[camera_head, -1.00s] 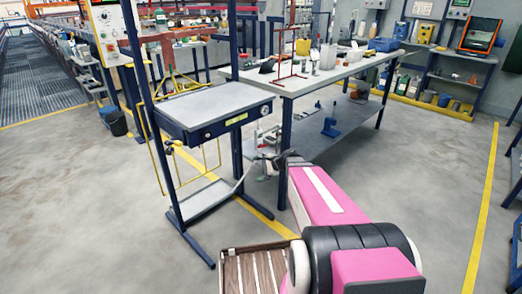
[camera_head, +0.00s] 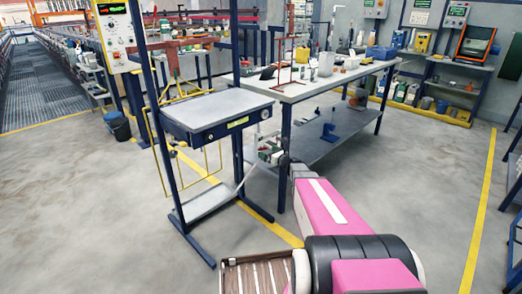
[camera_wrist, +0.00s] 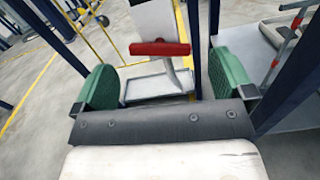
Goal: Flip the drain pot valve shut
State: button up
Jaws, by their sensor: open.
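A red valve handle (camera_wrist: 160,48) lies crosswise in front of a white pot-like body (camera_wrist: 156,16) in the wrist view. The handle sits beyond and between my fingertips, with clear space on both sides. My gripper (camera_wrist: 172,84) is open, with a green pad at each side and nothing between them. In the head view my gripper (camera_head: 269,153) is small, beside the blue-framed stand's right leg and near the white body (camera_head: 252,147). The handle cannot be made out clearly there.
The blue-framed stand (camera_head: 222,107) with a grey top is left of my gripper. A long workbench (camera_head: 312,88) with a lower shelf (camera_head: 318,140) is to the right; its leg is close to my arm. Open floor (camera_head: 100,190) lies at left.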

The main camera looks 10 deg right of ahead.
aim_at(263, 149)
jog(key=x, duration=0.5)
jog(key=shift+w+a, duration=0.25)
jog(key=shift+w, duration=0.1)
jog(key=c, duration=0.9)
